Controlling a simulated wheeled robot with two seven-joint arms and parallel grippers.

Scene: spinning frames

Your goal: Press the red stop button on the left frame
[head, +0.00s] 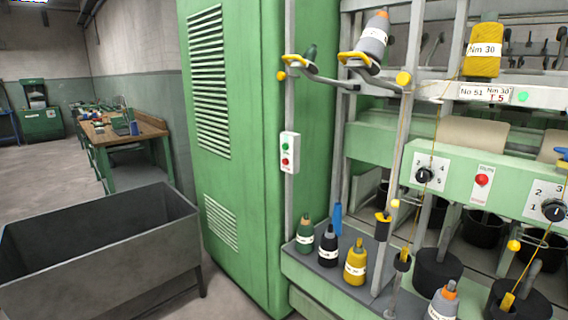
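A small white button box (291,152) is fixed on a thin grey upright at the front right edge of the tall green cabinet (259,230). It carries a green button (286,146) above a red button (285,162). A larger red button (482,180) sits on a white plate on the green front panel of the spinning frame (455,178), between two numbered black dials (424,175). I cannot tell from this view which button belongs to the left frame. Neither of my grippers shows in the head view.
An empty dark metal bin (100,245) stands at the lower left. Green, black and yellow cones (355,262) stand on a grey ledge before the frame. Thin uprights and yarn arms (325,78) stick out in front of the panel. A workbench (125,130) stands farther back.

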